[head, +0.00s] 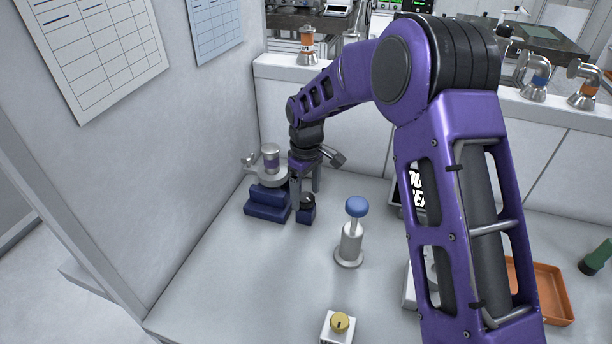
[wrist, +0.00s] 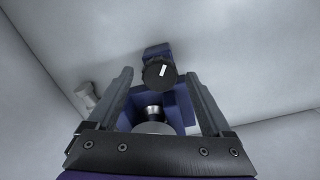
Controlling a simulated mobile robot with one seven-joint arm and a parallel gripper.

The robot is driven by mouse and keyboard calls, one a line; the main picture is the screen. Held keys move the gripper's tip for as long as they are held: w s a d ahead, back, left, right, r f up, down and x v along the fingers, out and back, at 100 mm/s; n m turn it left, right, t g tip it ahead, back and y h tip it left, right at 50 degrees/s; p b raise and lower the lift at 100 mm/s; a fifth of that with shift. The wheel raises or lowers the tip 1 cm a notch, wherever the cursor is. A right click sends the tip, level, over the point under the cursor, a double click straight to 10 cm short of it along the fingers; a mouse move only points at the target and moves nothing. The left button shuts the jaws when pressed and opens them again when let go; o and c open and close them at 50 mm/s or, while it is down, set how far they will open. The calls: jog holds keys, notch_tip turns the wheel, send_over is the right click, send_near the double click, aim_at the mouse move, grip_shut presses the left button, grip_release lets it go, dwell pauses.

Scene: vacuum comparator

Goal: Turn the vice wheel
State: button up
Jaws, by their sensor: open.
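The blue vice (head: 268,204) stands on the bench near the left wall. Its wheel is a black knurled knob (wrist: 158,74) with a white mark, on the vice's end block. In the head view the wheel (head: 308,200) is partly covered by my gripper (head: 304,190). My gripper is open and points down at the vice. In the wrist view the wheel shows between the tips of the two fingers (wrist: 159,78), with a gap on each side. I cannot tell how far the fingertips are above it.
A blue-topped plunger (head: 356,207) stands to the right, and a yellow knob on a white box (head: 340,322) is in front. An orange tray (head: 553,290) lies far right. The bench's front left is clear.

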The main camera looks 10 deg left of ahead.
aim_at(307, 197)
notch_tip(307, 197, up, 17)
jog(key=p, duration=0.1)
jog(key=shift+r, duration=0.1)
dwell(0.4)
